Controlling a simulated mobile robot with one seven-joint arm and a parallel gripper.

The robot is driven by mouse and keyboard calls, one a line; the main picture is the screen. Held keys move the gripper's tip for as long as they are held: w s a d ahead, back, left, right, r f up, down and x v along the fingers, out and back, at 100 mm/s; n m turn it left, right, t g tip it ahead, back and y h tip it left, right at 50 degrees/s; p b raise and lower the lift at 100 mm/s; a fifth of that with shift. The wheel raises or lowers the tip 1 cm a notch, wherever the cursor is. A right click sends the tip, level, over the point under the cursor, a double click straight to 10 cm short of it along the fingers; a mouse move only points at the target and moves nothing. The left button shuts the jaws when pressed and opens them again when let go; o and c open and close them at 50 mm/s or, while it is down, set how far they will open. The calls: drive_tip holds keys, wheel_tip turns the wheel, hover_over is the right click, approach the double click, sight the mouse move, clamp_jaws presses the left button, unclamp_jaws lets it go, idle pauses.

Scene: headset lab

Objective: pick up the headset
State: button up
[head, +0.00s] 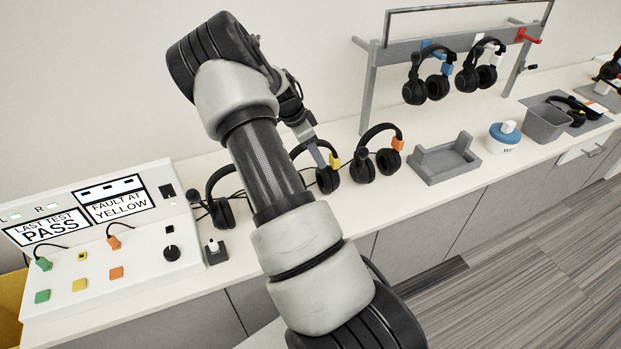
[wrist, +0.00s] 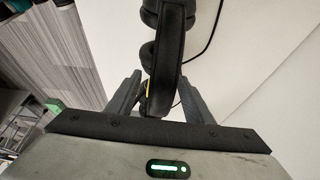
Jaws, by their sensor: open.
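A black headset with a yellow tag (head: 329,178) stands on the white counter, partly hidden behind my arm. To its right stands a black headset with an orange tag (head: 362,168). To its left is another black headset (head: 222,213), with no tag colour that I can make out. My gripper (head: 316,150) is at the yellow-tagged headset. In the wrist view my gripper (wrist: 160,98) is open, with one finger on each side of a black headband (wrist: 172,55) bearing a yellow edge. Gaps show beside the band; contact at the fingertips cannot be told.
A test console (head: 125,250) at left has screens reading "LAST TEST PASS" and "FAULT AT YELLOW". A grey rack (head: 369,85) holds two headsets. A grey cradle (head: 445,160), a blue-and-white tub (head: 503,138) and a grey bin (head: 547,122) stand to the right. Cables lie behind the headsets.

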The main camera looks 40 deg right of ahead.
clamp_jaws()
drive_tip(key=shift+r, duration=0.1)
